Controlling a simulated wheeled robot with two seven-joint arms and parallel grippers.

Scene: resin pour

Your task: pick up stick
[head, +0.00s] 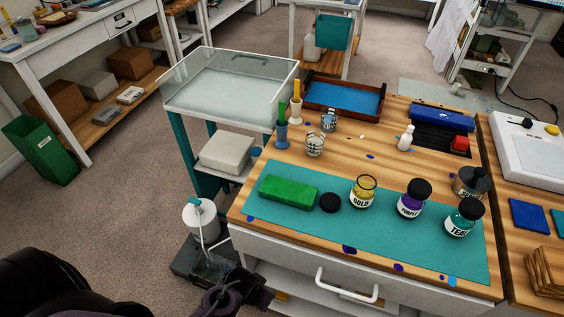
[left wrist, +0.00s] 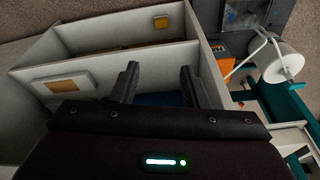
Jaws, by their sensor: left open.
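I cannot tell which is the task's stick. My left gripper (head: 238,291) is low in front of the table, by the drawer's left end, well apart from both sticks. In the left wrist view its two dark fingers (left wrist: 157,84) are spread with nothing between them, over a pale open compartment. My right gripper is not in view.
The teal mat (head: 330,226) holds a green block (head: 288,193) and jars of gold (head: 363,191), purple (head: 414,198) and teal (head: 464,218). Two small cups (head: 315,145) stand near the holders. A clear-walled cart (head: 225,95) adjoins the left side.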

